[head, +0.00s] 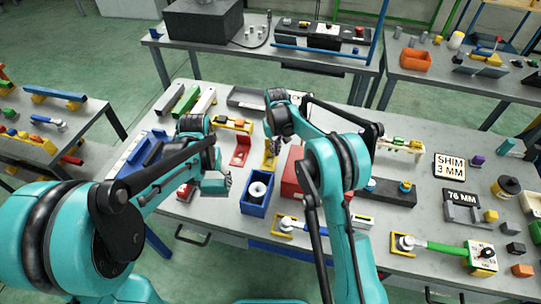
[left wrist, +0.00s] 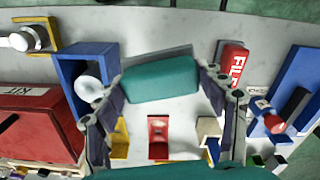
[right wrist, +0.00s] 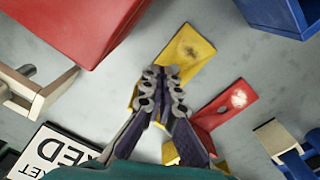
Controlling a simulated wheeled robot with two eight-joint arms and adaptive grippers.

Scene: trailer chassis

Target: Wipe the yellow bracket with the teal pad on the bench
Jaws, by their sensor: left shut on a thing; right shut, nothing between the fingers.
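The yellow bracket (head: 268,162) lies on the bench between the red bracket and the red box. In the right wrist view the yellow bracket (right wrist: 190,52) bears a dark smudge on its flat plate. My left gripper (head: 226,180) is shut on the teal pad (head: 213,186), holding it left of the blue bin. The pad (left wrist: 160,83) spans the fingers in the left wrist view. My right gripper (right wrist: 161,76) is shut and empty, its fingertips over the lower end of the yellow bracket. I cannot tell whether they touch it.
The red bracket (right wrist: 225,107) with a pale patch lies beside the yellow one. The blue bin (head: 254,208) holding a white roll and the red box (head: 292,178) stand close by. A red labelled item (left wrist: 233,62) lies near the pad. Other tools crowd the bench.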

